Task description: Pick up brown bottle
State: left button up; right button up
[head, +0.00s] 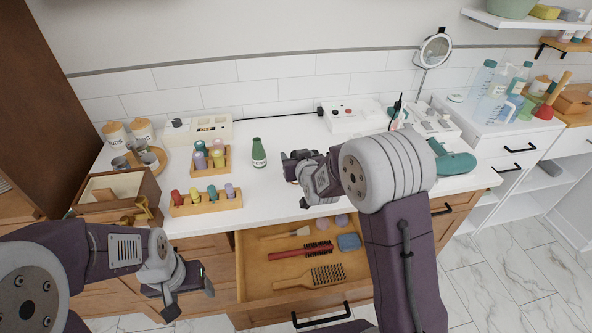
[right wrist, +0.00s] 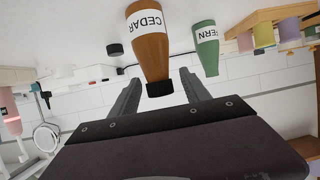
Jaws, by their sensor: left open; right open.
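The brown bottle (right wrist: 150,45) shows in the right wrist view, with a white label reading CEDAR and a black cap. That view is upside down. My right gripper (right wrist: 160,78) is open, with the bottle's capped end between its two fingers and no clear contact. In the head view my right gripper (head: 290,166) is over the counter, and the brown bottle is hidden behind it and the arm. A green bottle (head: 259,153) labelled FERN (right wrist: 205,48) stands beside it. My left gripper (head: 188,290) is open and empty at the lower left, in front of the drawers.
Wooden racks with coloured pegs (head: 207,201) stand left of the green bottle. An open drawer (head: 262,288) holds brushes and a comb below the counter (head: 210,222). A white box (head: 350,117) is behind, and a teal hair dryer (head: 455,163) lies to the right.

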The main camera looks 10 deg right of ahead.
jog(key=shift+s+r, duration=0.1)
jog(key=shift+s, duration=0.05)
jog(key=c, duration=0.6)
grip_shut()
dwell(0.6)
